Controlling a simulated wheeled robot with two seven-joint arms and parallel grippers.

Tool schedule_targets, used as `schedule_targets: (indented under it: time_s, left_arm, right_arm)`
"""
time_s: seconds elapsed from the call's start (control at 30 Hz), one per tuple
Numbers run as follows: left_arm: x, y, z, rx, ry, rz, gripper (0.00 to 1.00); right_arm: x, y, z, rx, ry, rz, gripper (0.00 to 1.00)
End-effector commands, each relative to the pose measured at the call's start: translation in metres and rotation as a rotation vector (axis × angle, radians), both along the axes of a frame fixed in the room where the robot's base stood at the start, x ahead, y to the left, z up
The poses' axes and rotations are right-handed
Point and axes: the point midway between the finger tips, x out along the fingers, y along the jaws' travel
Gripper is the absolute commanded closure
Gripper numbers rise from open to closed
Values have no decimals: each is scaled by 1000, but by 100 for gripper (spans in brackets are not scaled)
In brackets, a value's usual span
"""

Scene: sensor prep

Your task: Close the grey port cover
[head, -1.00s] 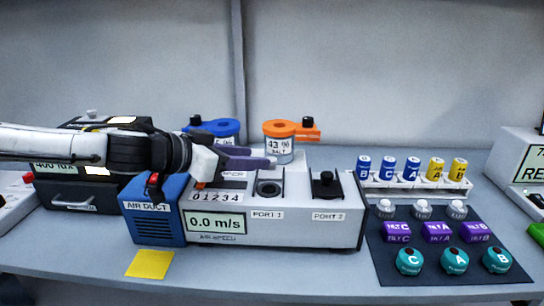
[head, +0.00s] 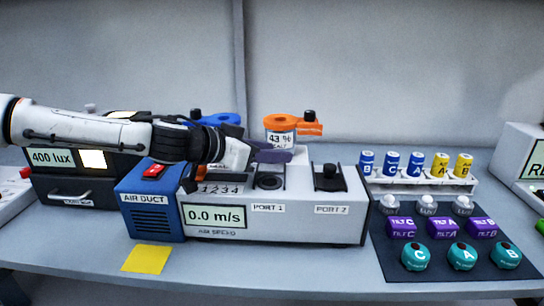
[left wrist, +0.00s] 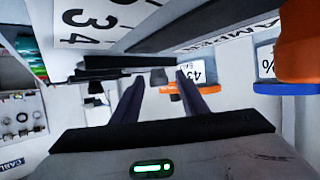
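The air duct box (head: 290,229) has a blue left end and a white-grey front with labels PORT 1 and PORT 2. The port 1 opening (head: 268,182) shows as a dark ring between thin dark rails. I cannot clearly make out a grey cover; part of the box top is hidden behind my left gripper. My left gripper (head: 274,155) is above the box, its fingertips just behind and above port 1. In the left wrist view its two fingers (left wrist: 162,98) are apart with nothing clearly held between them.
An orange-lidded jar (head: 281,138) and a blue-lidded one (head: 218,120) stand behind the box. A dark lux box (head: 64,186) is at left. A vial rack (head: 415,184) and a dark mat (head: 388,265) with knobs are at right. A yellow note (head: 146,259) lies in front.

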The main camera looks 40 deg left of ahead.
Motion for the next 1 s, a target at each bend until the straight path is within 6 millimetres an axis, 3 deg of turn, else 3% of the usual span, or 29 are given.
schedule_targets:
  time_s: [0.37,0.6,0.83,1.0]
  left_arm:
    - [3,-1,-1,0,-1,-1,60]
    - [3,-1,-1,0,-1,-1,99]
    - [0,-2,0,-2,-2,-1,100]
    - [-22,-16,4,-8,-2,0,100]
  right_arm:
    - [-2,1,-1,2,5,-1,69]
    - [-2,1,-1,3,4,-2,69]
    - [-2,1,1,3,2,-2,69]
    - [-2,0,12,5,2,-6,69]
